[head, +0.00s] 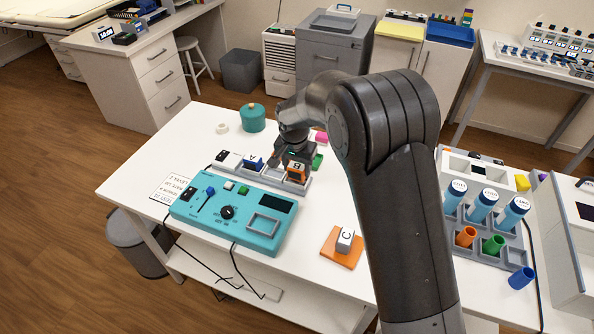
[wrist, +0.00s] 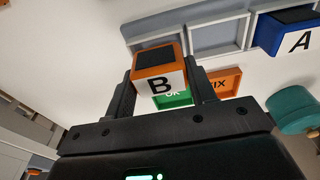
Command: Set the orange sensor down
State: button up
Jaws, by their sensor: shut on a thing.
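My gripper (head: 297,168) is shut on the orange sensor (head: 296,174), a small block with a dark top and a white face marked B. In the wrist view the orange sensor (wrist: 157,58) sits upright between my two fingers (wrist: 160,84). It is at the right end of the grey slotted tray (head: 268,175) in the head view. I cannot tell whether it touches the tray. The wrist view shows an empty compartment of the tray (wrist: 217,36). A blue sensor marked A (wrist: 285,33) occupies another slot; it also shows in the head view (head: 252,162).
A teal test box (head: 235,212) with a knob stands in front of the tray. A green OK tile (wrist: 175,99) and orange FIX tile (wrist: 224,83) lie near my fingers. A teal jar (head: 253,118) stands behind.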

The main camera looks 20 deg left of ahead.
aim_at(296, 169)
jog(key=shift+f, duration=0.9)
jog(key=o, duration=1)
jog(key=shift+f, duration=0.15)
jog(key=r, duration=0.4)
jog(key=s+r, duration=0.1)
jog(key=r, duration=0.7)
jog(key=shift+s+r, duration=0.1)
jog(key=shift+s, duration=0.1)
jog(key=shift+r, duration=0.1)
